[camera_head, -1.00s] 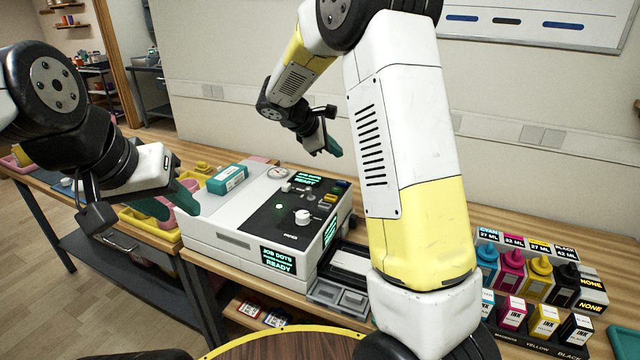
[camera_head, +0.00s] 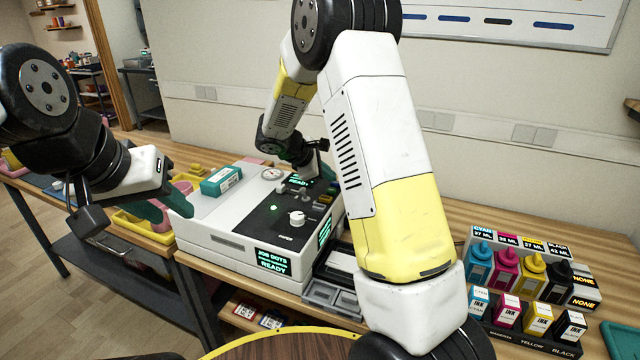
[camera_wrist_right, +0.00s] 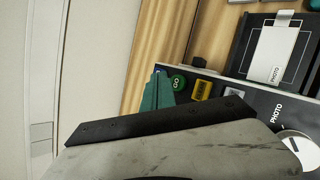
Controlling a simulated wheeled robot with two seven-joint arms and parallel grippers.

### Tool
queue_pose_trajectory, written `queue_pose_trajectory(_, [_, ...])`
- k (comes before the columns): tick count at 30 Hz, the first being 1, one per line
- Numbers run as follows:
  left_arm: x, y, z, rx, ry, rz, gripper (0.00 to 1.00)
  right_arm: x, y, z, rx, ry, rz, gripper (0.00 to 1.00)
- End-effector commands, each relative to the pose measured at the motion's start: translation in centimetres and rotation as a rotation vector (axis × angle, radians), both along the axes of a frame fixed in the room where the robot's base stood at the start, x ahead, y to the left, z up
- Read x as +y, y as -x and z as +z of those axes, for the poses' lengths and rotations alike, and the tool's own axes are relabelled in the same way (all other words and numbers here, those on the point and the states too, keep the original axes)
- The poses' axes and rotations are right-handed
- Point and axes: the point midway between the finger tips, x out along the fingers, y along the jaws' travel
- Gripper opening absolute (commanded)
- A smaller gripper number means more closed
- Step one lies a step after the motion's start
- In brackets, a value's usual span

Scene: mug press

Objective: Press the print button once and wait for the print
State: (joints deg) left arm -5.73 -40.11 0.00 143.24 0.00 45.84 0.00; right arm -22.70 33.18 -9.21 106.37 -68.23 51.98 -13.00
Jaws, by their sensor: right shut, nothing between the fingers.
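The white printer (camera_head: 215,232) with a black control panel (camera_head: 268,215) stands on the wooden bench. Its front screen (camera_head: 273,261) reads "JOB DOTS" and "READY". In the right wrist view a round green button marked GO (camera_wrist_right: 178,83) sits at the panel's edge, beside a yellow button (camera_wrist_right: 202,90). My right gripper (camera_head: 326,173) is shut and empty over the far right of the panel. Its teal fingertips (camera_wrist_right: 157,92) appear right beside the GO button; I cannot tell whether they touch it. My left gripper (camera_head: 163,208) is open and empty by the printer's left side.
A teal box (camera_head: 221,180) and a round gauge (camera_head: 272,174) are on the printer's top. Ink bottles (camera_head: 505,268) and ink boxes stand at the right. My right arm hides part of the bench.

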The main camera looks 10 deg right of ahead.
Motion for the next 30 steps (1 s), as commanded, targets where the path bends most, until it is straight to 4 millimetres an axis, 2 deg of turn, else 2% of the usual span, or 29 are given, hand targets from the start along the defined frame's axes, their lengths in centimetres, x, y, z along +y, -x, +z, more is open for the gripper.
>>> queue_pose_trajectory(7, [0.0,0.0,0.0,0.0,0.0,0.0,0.36,-0.01,0.05,-1.17,0.002,0.001,-0.002,0.0])
queue_pose_trajectory(30, [0.0,0.0,0.0,0.0,0.0,0.0,0.36,-0.01,0.04,-1.16,0.001,0.0,-0.002,0.0])
